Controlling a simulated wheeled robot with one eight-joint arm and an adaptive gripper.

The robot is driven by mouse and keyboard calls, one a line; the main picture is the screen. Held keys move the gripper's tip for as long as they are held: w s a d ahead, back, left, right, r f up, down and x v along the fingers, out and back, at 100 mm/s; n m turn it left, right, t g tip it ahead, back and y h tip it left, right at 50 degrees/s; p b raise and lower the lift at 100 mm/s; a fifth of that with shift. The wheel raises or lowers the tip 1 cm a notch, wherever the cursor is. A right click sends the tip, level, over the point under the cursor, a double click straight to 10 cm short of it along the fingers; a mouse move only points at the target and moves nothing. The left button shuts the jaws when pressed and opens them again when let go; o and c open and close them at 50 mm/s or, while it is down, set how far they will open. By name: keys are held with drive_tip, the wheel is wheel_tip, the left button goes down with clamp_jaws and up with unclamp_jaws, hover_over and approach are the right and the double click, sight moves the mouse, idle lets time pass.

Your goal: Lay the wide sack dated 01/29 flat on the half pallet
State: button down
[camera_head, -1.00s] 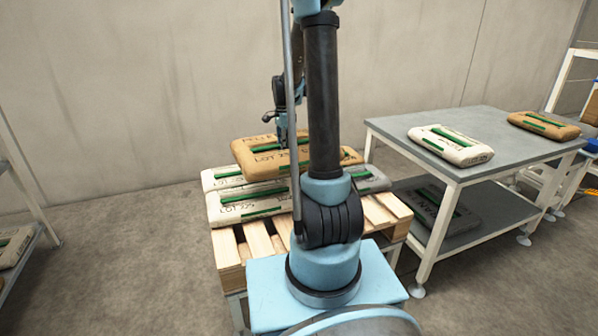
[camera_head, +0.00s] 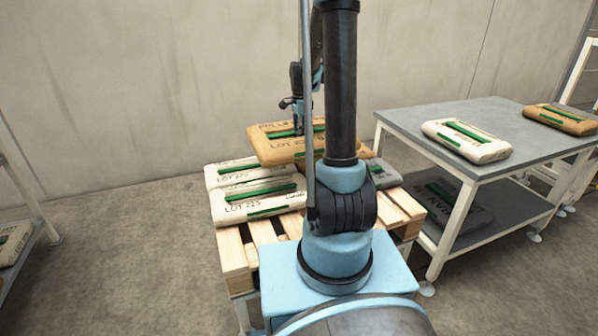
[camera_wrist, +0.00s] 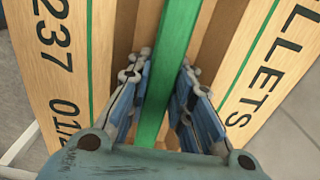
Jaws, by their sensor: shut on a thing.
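A tan sack (camera_head: 283,152) with green stripes and LOT lettering hangs from my gripper (camera_head: 298,127), above the sacks on the wooden half pallet (camera_head: 233,262). In the wrist view my gripper (camera_wrist: 163,105) is shut on the green raised strip (camera_wrist: 176,45) along the sack's middle. The same sack (camera_wrist: 45,80) there reads "237" and "01/2"; the rest of the date is hidden. The sack looks roughly level. My column hides its right part in the head view.
White sacks (camera_head: 258,203) lie at the pallet's left, and a grey sack (camera_head: 382,173) is partly hidden at its right. Front slats are bare. A grey table (camera_head: 450,118) at right holds a white sack (camera_head: 466,141) and a brown sack (camera_head: 560,119); a dark sack (camera_head: 455,205) lies on its lower shelf.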

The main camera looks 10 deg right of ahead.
drive_tip(key=shift+f, duration=0.1)
wheel_tip(320, 180, down, 10)
idle(1.0)
drive_tip(key=shift+f, duration=0.5)
idle(0.5)
drive_tip(key=c, duration=1.4)
unclamp_jaws()
drive_tip(key=shift+c, duration=0.2)
drive_tip(key=shift+r, duration=0.15)
